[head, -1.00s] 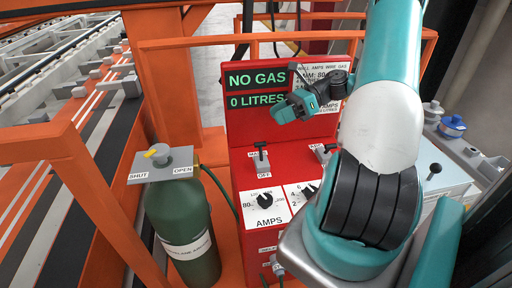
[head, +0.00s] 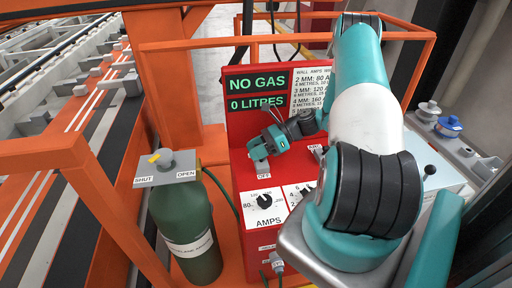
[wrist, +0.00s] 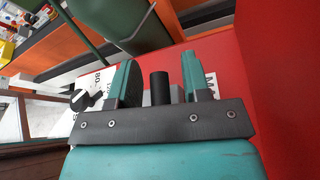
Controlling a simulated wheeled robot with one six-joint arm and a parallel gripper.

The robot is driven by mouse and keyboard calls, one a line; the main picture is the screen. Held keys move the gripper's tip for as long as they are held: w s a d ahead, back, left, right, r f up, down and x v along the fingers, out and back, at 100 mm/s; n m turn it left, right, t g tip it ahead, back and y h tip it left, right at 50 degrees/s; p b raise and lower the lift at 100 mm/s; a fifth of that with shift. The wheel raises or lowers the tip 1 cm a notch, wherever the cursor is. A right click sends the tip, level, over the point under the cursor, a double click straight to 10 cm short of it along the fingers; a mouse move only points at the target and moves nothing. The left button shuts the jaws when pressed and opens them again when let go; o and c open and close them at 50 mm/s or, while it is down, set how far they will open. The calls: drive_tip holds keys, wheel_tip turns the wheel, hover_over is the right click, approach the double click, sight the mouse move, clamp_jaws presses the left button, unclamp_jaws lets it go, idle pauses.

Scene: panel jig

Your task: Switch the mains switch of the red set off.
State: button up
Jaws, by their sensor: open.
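The red set (head: 240,190) is a red cabinet with a display reading NO GAS and 0 LITRES. Its mains switch sits on the sloping panel above the OFF label (head: 264,176); in the head view my gripper covers its lever. My gripper (head: 259,156) is at the switch. In the wrist view my gripper (wrist: 160,68) is open, its two teal fingers on either side of the black lever knob (wrist: 159,88). Gaps show between knob and fingers. The lever's present position cannot be told.
An amps dial (head: 265,201) lies just below the switch, with a second dial (head: 306,190) to its right. A green gas cylinder (head: 183,235) with a yellow-tipped valve stands left. Orange rails (head: 165,80) surround the set.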

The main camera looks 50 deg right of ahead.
sight(259, 167)
clamp_jaws()
drive_tip(key=shift+s, duration=0.1)
drive_tip(key=shift+s+a+r+n+t+h, duration=0.2)
drive_tip(key=shift+n+t+h, duration=0.1)
drive_tip(key=shift+n, duration=0.3)
drive_tip(key=shift+s+a+n+t+h, duration=0.2)
drive_tip(key=shift+s+n+t+h, duration=0.15)
drive_tip(key=shift+n+t, duration=0.35)
drive_tip(key=s+n+t+b, duration=0.1)
drive_tip(key=n, duration=0.1)
drive_tip(key=s+a+n+t+h+b, duration=0.1)
drive_tip(key=n+b, duration=0.1)
drive_tip(key=shift+a+f+h+b, duration=0.15)
drive_tip(key=shift+a+h+b, duration=0.05)
drive_tip(key=shift+h+b, duration=0.1)
drive_tip(key=shift+n, duration=0.3)
